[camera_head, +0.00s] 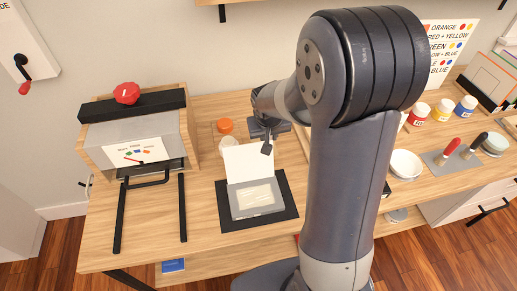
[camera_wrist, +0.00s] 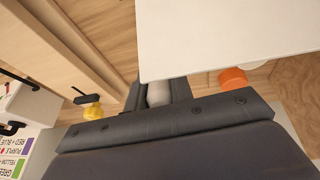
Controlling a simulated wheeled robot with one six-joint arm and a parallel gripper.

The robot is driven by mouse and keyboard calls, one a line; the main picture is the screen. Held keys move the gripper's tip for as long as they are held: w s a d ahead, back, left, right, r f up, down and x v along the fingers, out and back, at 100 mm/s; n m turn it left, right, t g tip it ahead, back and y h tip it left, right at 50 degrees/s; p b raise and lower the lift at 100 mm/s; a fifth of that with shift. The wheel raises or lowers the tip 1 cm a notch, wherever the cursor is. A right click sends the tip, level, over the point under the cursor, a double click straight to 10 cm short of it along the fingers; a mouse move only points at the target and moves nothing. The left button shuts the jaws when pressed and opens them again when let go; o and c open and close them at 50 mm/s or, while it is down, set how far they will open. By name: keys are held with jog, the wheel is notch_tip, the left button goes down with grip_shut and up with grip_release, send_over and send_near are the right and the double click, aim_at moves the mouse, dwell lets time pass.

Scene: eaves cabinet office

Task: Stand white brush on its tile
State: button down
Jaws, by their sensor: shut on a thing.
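My gripper (camera_head: 267,143) is above the worktop, behind the open box, partly hidden by my arm. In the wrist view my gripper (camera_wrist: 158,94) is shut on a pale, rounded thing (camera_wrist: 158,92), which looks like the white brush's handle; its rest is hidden. In the head view the brush cannot be made out. A grey tile (camera_head: 436,162) lies at the right of the worktop, with a red-handled brush (camera_head: 452,147) and a dark-handled brush (camera_head: 478,143) apparently upright on it. Whether this is the white brush's own tile, I cannot tell.
An open box (camera_head: 235,210) with a raised white lid (camera_head: 248,159) stands on a dark mat (camera_head: 288,208). An orange-capped jar (camera_head: 225,126) is close behind it. A white bowl (camera_head: 405,164) is left of the tile; paint jars (camera_head: 442,109) stand behind. A press-like cabinet (camera_head: 135,135) stands left.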

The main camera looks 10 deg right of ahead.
jog(key=w+r+m+g+y+p, duration=0.1)
jog(key=w+r+m+g+p, duration=0.2)
jog(key=r, duration=0.4)
jog(key=w+r+m+g+p, duration=0.1)
jog(key=w+r+m+p, duration=0.25)
jog(key=r, duration=0.35)
jog(key=shift+n, duration=0.35)
jog(key=shift+s+f+b, duration=0.15)
jog(key=shift+f+b, duration=0.1)
jog(key=shift+f, duration=2.45)
jog(key=shift+s+f+b, duration=0.15)
jog(key=shift+f+b, duration=0.15)
jog(key=shift+f, duration=2.45)
jog(key=shift+s+f+b, duration=0.15)
jog(key=shift+f+b, duration=0.1)
jog(key=shift+f, duration=2.45)
jog(key=shift+f, duration=0.1)
jog(key=c, duration=1.2)
grip_release()
jog(key=shift+c, duration=0.2)
notch_tip(320, 180, up, 12)
jog(key=b, duration=0.1)
